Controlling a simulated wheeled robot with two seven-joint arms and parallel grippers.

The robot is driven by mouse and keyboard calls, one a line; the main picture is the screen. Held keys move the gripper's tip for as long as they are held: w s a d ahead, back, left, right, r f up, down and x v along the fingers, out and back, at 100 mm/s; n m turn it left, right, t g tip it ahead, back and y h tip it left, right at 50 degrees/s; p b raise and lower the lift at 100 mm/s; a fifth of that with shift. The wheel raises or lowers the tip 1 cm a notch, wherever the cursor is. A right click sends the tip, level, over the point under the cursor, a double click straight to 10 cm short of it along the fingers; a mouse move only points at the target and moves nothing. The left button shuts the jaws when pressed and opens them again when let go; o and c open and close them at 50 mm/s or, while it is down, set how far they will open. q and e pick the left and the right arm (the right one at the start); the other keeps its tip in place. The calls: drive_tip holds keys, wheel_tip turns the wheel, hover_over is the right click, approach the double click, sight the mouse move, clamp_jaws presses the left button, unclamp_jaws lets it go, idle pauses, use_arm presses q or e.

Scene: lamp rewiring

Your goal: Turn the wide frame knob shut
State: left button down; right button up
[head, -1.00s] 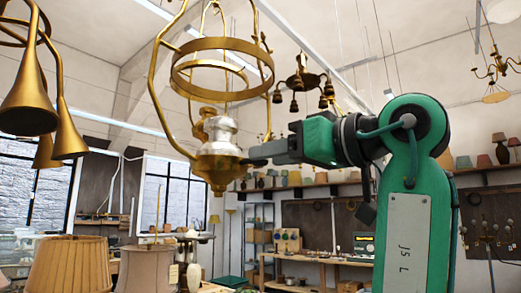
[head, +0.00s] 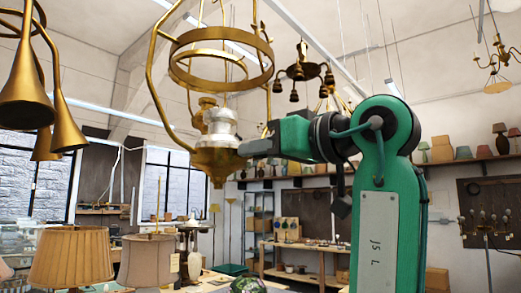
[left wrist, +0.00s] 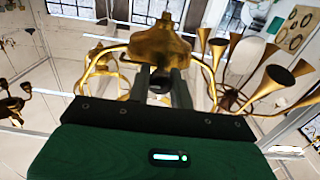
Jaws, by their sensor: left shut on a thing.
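A brass hanging lamp frame (head: 154,70) with wide rings fills the upper middle of the head view. A brass bowl (head: 215,158) with a silvery collar sits at its lower end. My left gripper (head: 243,150) reaches in from the right, its tips against the right side of the bowl. In the left wrist view my left gripper (left wrist: 161,92) is shut on a small dark knob (left wrist: 159,84) just below the brass bowl (left wrist: 160,44). The fingers partly cover the knob, so its turn angle cannot be told. My right gripper is out of view.
Brass horn lamps (head: 25,85) hang at the left, and a dark chandelier (head: 303,72) hangs behind. Pleated (head: 72,256) and beige (head: 148,260) lampshades stand low at the left. A workbench (head: 310,250) stands at the back.

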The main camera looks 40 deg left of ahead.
use_arm(q)
drive_tip(key=n, duration=0.4)
drive_tip(key=shift+s+n+b, duration=0.1)
drive_tip(key=shift+n+b, duration=0.2)
drive_tip(key=shift+n, duration=0.1)
drive_tip(key=n, duration=0.4)
drive_tip(key=shift+n, duration=0.3)
drive_tip(key=n, duration=0.4)
drive_tip(key=shift+f+n, duration=0.1)
drive_tip(key=shift+n, duration=2.1)
drive_tip(key=c, duration=1.3)
unclamp_jaws()
drive_tip(key=shift+o, duration=0.2)
